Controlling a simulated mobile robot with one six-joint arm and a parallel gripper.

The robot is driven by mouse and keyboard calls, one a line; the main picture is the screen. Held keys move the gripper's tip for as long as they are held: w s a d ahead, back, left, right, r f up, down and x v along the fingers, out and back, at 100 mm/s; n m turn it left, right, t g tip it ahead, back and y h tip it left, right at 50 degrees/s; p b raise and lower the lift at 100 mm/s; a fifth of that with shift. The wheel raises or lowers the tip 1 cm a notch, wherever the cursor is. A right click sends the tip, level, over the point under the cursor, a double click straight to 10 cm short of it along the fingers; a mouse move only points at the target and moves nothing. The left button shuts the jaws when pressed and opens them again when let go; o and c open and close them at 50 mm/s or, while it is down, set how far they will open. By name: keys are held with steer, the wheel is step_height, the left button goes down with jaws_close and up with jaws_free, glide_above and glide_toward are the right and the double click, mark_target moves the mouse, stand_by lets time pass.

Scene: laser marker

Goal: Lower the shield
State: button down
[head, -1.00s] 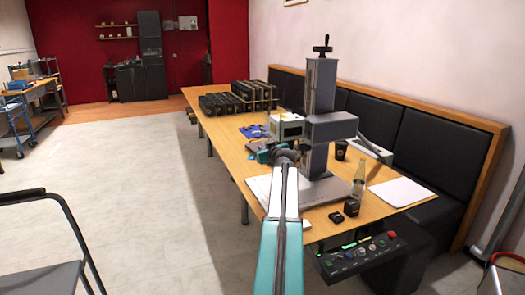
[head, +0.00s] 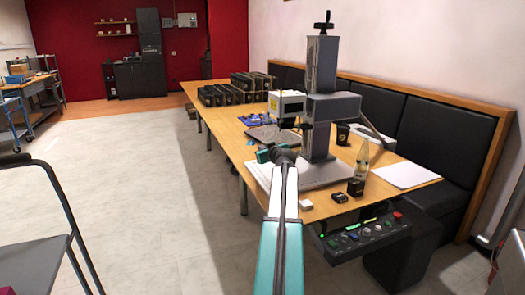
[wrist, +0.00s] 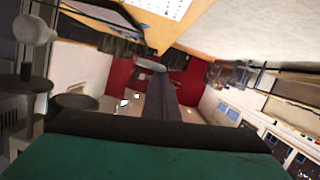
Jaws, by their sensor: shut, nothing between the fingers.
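The laser marker (head: 320,95) stands on the table, with a grey column, a side arm and a white-and-grey laser head (head: 288,103). A dark, flat panel (head: 272,136) shows below the head; I cannot tell for certain whether it is the shield. My gripper (head: 266,154) is in front of and below the laser head, close to the panel in the picture; I cannot tell whether they touch. In the wrist view, my shut gripper (wrist: 160,95) shows as a dark bar against the red wall, with nothing in it.
The wooden table (head: 228,133) carries a bottle (head: 362,160), small black boxes (head: 356,187), a cup (head: 342,134) and paper (head: 406,174). A control panel (head: 364,233) juts out at the near end. Open floor (head: 150,190) lies left; a chair frame (head: 60,190) is nearer.

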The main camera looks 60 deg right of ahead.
step_height(320, 180, down, 5)
steer(key=b, duration=0.4)
steer(key=shift+f, duration=0.1)
stand_by(0.3)
steer(key=s+a+r+p, duration=0.1)
steer(key=s+a+r, duration=0.5)
steer(key=s+r, duration=0.1)
steer(key=shift+a, duration=0.35)
stand_by(0.6)
steer(key=shift+r, duration=0.1)
stand_by(0.4)
